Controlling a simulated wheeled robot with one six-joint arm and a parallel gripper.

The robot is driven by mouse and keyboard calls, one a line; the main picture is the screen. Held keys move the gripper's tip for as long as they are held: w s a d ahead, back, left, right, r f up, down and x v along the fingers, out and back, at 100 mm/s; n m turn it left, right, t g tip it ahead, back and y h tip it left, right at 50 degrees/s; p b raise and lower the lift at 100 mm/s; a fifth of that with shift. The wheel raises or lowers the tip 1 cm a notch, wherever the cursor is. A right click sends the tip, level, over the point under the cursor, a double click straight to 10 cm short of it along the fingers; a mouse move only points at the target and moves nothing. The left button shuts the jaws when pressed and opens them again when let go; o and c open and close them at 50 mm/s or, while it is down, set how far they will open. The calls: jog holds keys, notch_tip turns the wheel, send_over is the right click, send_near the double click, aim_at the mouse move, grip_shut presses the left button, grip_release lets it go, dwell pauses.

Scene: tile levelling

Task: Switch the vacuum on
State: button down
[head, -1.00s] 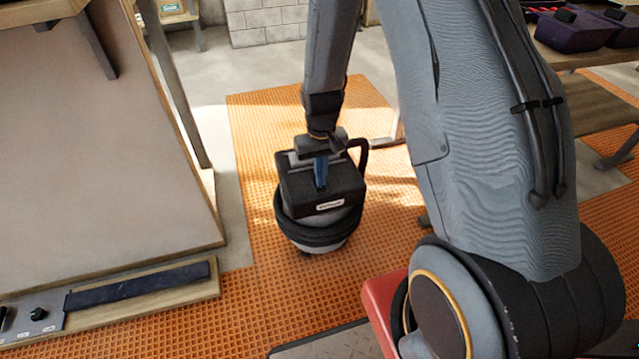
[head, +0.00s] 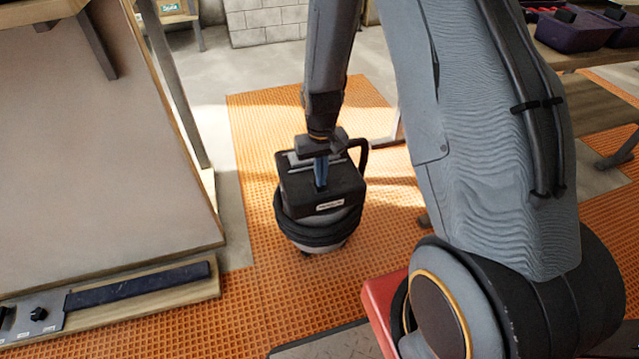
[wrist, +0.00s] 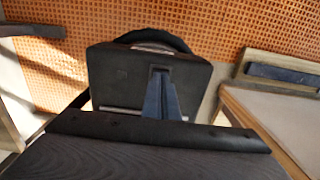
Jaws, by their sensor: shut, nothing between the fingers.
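The vacuum (head: 322,208) stands upright on the orange mat in the head view, with a black box-shaped top, a grey lower body and a black hose wrapped round it. Its black top also fills the middle of the wrist view (wrist: 118,78). My gripper (head: 321,183) points down at the vacuum's top, its blue fingers shut and empty. In the wrist view my gripper's fingertips (wrist: 159,72) lie over the top near its labelled edge. I cannot tell whether they touch it. The vacuum's switch cannot be made out; the fingers may hide it.
A large board (head: 100,150) on a wooden frame stands at the left, with a knob strip (head: 38,314) below it. Orange mat (head: 255,130) lies open around the vacuum. A bench with dark purple bins (head: 572,28) is at the upper right.

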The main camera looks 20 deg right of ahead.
jog(key=shift+f, duration=0.7)
dwell(0.4)
notch_tip(320, 180, up, 7)
jog(key=p, duration=0.5)
jog(key=shift+p, duration=0.3)
dwell(0.4)
